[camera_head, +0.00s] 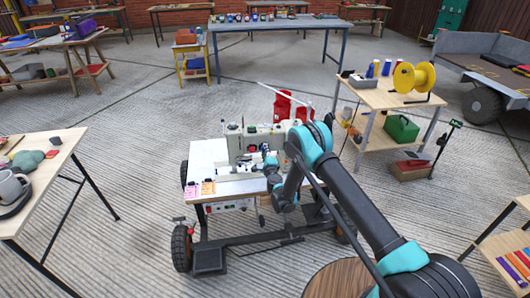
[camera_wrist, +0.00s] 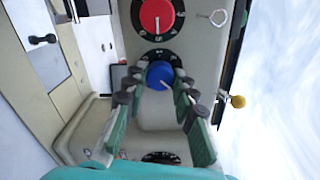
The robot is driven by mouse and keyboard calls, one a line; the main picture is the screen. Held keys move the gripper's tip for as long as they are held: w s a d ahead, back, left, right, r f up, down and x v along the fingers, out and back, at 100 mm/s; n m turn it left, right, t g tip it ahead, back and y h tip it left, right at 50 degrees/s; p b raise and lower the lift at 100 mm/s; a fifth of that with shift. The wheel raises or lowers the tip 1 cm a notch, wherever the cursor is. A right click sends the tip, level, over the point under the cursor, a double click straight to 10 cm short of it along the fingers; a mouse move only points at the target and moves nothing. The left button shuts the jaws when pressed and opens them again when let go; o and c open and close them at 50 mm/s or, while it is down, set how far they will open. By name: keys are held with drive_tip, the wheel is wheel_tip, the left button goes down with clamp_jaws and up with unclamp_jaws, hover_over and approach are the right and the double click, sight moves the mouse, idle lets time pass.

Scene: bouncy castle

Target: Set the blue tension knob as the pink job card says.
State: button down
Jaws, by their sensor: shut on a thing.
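The blue tension knob (camera_wrist: 159,75) sits on the pale machine's face in the wrist view, with a dark numbered dial partly showing around it. My gripper (camera_wrist: 159,80) has its green-backed fingers on either side of the knob and is shut on it. The knob's pointer and the dial marks are too small to read surely. In the head view my gripper (camera_head: 271,165) is at the sewing machine (camera_head: 250,143), and the knob is hidden there. The pink job card (camera_head: 191,189) lies at the front left of the machine's table; its writing is unreadable.
An orange card (camera_head: 208,188) lies beside the pink one. A larger red knob (camera_wrist: 157,16) sits above the blue knob, and another dial (camera_wrist: 160,157) is below. A yellow ball-ended lever (camera_wrist: 238,101) is at right. A wheeled frame carries the machine table.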

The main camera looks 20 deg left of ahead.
idle(0.4)
drive_tip(key=c, duration=1.2)
unclamp_jaws()
wheel_tip(320, 180, up, 9)
drive_tip(key=shift+d+f, duration=0.15)
drive_tip(key=shift+f, duration=0.05)
drive_tip(key=shift+r, duration=0.7)
